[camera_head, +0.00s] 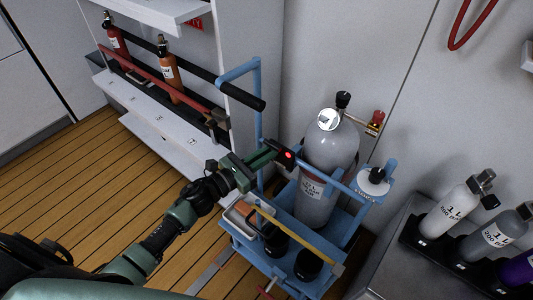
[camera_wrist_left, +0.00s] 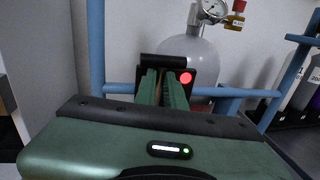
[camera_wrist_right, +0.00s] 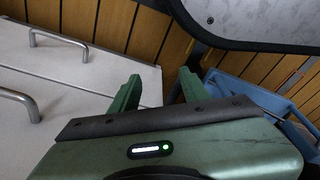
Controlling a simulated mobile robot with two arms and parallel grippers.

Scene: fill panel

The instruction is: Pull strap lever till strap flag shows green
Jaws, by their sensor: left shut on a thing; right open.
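The strap flag (camera_head: 289,155) shows red on a small black block beside the large grey gas cylinder (camera_head: 330,148). The red flag also shows in the left wrist view (camera_wrist_left: 186,78). My left gripper (camera_head: 264,160) is shut at the black strap lever (camera_wrist_left: 164,60), just left of the flag; its fingers cover much of what they hold. My right gripper (camera_wrist_right: 160,90) is open and empty in the right wrist view, and does not show in the head view.
The cylinder stands in a blue trolley (camera_head: 256,110) with a black handle. Small cylinders (camera_head: 450,212) stand in a black rack at the right. A white shelf (camera_head: 150,115) holds red and orange cylinders at the left. Cabinet handles (camera_wrist_right: 58,42) show near my right gripper.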

